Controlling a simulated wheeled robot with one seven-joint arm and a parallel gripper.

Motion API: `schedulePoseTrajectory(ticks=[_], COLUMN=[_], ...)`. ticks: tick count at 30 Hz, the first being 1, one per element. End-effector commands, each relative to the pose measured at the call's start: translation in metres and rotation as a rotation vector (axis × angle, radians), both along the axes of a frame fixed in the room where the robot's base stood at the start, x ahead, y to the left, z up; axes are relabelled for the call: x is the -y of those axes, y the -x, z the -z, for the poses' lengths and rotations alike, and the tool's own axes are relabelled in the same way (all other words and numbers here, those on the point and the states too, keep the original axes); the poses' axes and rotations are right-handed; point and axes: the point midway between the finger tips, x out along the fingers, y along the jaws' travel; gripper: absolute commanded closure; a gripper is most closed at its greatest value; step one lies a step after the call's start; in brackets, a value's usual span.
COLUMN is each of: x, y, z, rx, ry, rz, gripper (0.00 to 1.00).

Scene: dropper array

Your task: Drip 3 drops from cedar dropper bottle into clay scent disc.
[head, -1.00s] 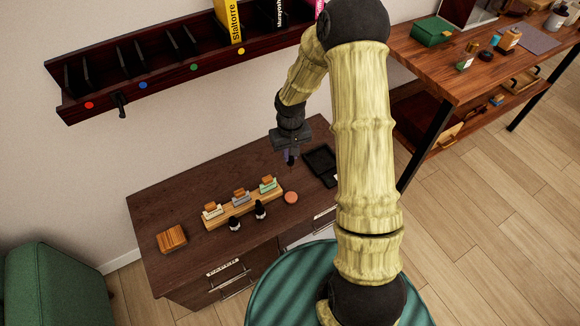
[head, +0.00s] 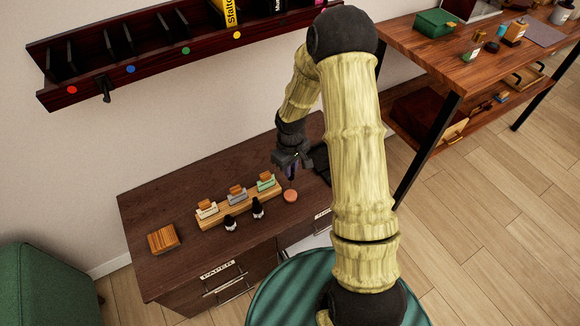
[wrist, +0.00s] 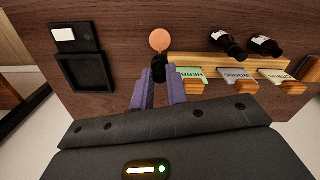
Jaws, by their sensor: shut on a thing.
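My gripper (head: 291,168) is shut on a small dark bottle; its black end (wrist: 158,68) shows between the purple fingers (wrist: 158,84) in the wrist view. Its label is hidden, so I cannot tell whether it is cedar. The round orange-brown clay scent disc (head: 290,196) lies on the dark cabinet, just below the gripper in the head view. In the wrist view the disc (wrist: 160,40) lies just beyond the black end. I cannot tell the gap between them.
The wooden rack (head: 208,222) holds cream, grey and green cards. A wooden block (head: 163,239) stands at the cabinet's left end. A black tray (wrist: 88,72) lies beside the disc. A wall shelf (head: 150,66) hangs above; the cabinet's back left is clear.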

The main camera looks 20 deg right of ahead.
Motion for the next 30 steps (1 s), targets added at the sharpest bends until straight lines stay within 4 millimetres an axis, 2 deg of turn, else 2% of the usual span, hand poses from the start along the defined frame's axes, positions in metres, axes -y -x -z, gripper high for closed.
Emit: schedulePoseTrajectory(ticks=[12, 30], x=[0.0, 0.0], y=[0.0, 0.0], z=[0.035, 0.038], rx=[0.0, 0.0], ry=[0.0, 0.0], rz=[0.001, 0.001], gripper=[0.91, 0.91])
